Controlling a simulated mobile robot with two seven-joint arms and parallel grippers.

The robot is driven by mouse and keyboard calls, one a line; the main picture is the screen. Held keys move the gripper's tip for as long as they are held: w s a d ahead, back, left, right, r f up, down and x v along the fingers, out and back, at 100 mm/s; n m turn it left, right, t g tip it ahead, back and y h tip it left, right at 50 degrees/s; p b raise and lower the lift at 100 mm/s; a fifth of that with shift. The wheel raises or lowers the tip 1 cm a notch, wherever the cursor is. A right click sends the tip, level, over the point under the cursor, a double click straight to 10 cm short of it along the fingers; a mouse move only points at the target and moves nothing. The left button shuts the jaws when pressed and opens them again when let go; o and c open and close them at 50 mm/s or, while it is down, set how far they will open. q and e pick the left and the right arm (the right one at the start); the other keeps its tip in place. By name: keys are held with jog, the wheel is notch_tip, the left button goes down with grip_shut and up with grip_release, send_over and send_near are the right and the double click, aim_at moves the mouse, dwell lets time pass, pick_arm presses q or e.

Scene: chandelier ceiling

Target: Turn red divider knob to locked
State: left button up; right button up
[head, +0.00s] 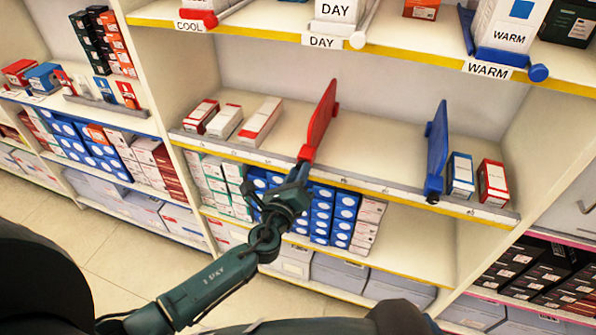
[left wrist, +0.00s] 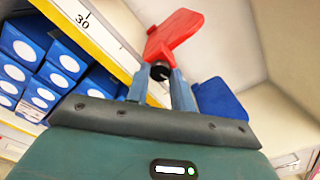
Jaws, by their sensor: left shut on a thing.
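The red divider (head: 320,118) stands upright on the middle shelf, with its knob at the shelf's front edge. My left gripper (head: 301,167) reaches up to that edge and is shut on the red divider's knob. In the left wrist view the two blue fingers (left wrist: 164,86) close around the dark knob (left wrist: 159,71), below the red panel (left wrist: 175,35). The fingers hide part of the knob, and I cannot read any lock marking. My right gripper is not in view.
A blue divider (head: 437,135) stands further right on the same shelf, with two small boxes beside it. Several boxes (head: 228,120) lie left of the red divider. The shelf's front rail (head: 375,181) carries marks.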

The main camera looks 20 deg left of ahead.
pick_arm(q)
jog(key=m, duration=0.3)
jog(key=shift+p, duration=0.4)
dwell(0.3)
jog(key=o, duration=1)
jog(key=shift+s+a+b, duration=0.15)
jog(key=shift+s+b, duration=0.2)
jog(key=shift+s, duration=2.95)
jog(key=shift+s+a+b, duration=0.1)
jog(key=shift+s+b, duration=0.25)
jog(key=shift+s, duration=2.95)
